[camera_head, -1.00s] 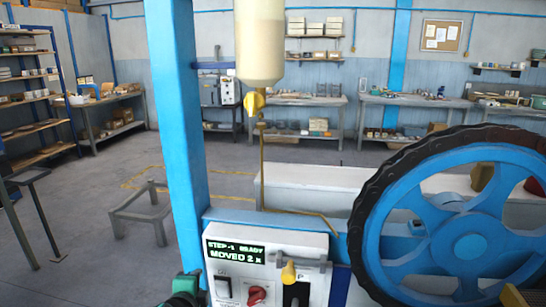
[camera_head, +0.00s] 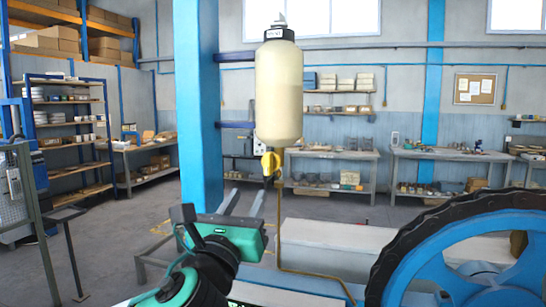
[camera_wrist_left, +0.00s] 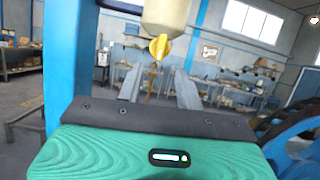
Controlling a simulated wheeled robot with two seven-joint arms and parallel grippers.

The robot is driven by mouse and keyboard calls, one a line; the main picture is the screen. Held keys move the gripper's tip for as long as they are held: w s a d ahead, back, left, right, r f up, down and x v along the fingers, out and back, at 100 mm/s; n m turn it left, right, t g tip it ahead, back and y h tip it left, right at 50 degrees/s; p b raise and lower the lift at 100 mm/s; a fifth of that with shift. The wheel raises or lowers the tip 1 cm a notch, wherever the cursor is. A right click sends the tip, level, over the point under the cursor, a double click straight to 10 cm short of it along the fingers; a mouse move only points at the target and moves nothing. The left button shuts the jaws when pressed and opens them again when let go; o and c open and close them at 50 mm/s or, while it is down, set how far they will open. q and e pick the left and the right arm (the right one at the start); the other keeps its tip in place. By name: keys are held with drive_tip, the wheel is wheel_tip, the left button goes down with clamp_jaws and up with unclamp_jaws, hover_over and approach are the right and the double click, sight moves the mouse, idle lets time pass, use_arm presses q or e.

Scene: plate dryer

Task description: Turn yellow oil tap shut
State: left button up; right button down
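The yellow oil tap (camera_head: 271,165) hangs under a cream oil bottle (camera_head: 279,92) fixed beside the blue post. In the left wrist view the tap (camera_wrist_left: 159,47) shows beyond my fingers, near the middle between them and a little above their tips. My left gripper (camera_head: 251,189) has a green body and two grey fingers. It is open and empty, pointing up toward the tap from below and in front. The wrist view (camera_wrist_left: 158,74) shows the fingers spread apart, with no contact on the tap visible. My right gripper is not in view.
A thin brass pipe (camera_head: 279,230) runs down below the tap. The blue post (camera_head: 197,110) stands close to the left of the bottle. A large blue wheel with a black rim (camera_head: 470,255) fills the lower right. Workbenches and shelves stand far behind.

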sight(267, 158)
use_arm(q)
drive_tip(key=shift+m+h, duration=0.3)
drive_tip(key=p+x, duration=0.2)
drive_tip(key=x, duration=0.4)
drive_tip(key=r+p+x, duration=0.1)
drive_tip(key=p+x, duration=0.1)
drive_tip(key=x, duration=0.4)
drive_tip(key=shift+s+r, duration=0.1)
drive_tip(key=shift+r, duration=0.05)
drive_tip(key=shift+w+d+r, duration=0.15)
drive_tip(key=shift+w+r, duration=0.05)
drive_tip(key=shift+w, duration=0.5)
drive_tip(key=shift+f, duration=0.1)
clamp_jaws()
